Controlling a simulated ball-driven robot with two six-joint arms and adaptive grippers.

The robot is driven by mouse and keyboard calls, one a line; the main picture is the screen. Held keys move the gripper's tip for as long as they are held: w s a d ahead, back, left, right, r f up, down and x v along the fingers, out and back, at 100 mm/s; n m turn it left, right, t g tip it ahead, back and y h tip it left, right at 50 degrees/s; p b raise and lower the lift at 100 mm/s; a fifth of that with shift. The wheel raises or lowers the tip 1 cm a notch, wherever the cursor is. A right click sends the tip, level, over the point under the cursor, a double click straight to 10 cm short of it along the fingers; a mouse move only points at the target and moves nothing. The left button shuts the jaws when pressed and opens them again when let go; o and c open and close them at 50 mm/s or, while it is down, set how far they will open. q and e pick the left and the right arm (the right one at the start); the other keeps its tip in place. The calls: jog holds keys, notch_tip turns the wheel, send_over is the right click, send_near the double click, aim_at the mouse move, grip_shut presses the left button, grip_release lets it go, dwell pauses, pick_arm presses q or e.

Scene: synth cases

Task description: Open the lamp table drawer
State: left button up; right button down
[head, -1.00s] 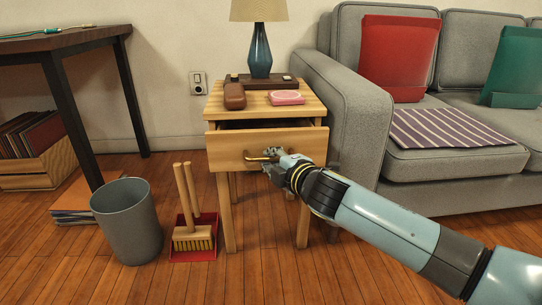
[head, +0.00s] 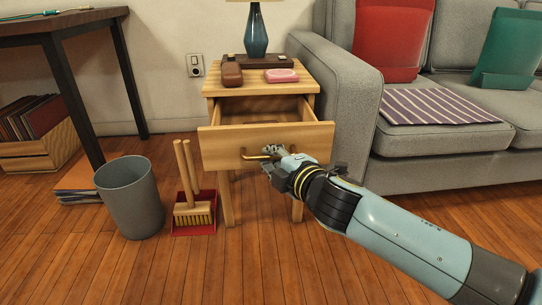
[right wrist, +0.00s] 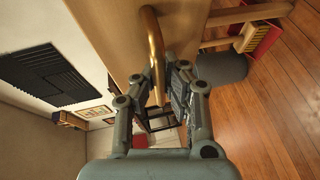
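The lamp table (head: 262,87) is pale wood and stands against the wall beside the sofa. Its drawer (head: 225,153) is pulled well out, and the inside shows as a dark, seemingly empty space. A brass bar handle (head: 250,156) is on the drawer front. My right gripper (head: 272,152) is at the right part of the handle. In the right wrist view the brass handle (right wrist: 153,45) runs between the two fingers of the gripper (right wrist: 170,80), which close around it. My left gripper is not in view.
A blue lamp (head: 256,35), a brown case (head: 232,74) and a pink box (head: 281,75) are on the tabletop. A dustpan with brush (head: 194,215) and a grey bin (head: 131,198) stand left of the table. The grey sofa (head: 345,100) is close on the right.

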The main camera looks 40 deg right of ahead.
jog(key=c, duration=1.4)
grip_release()
jog(key=v, duration=1.2)
jog(key=shift+d, duration=0.1)
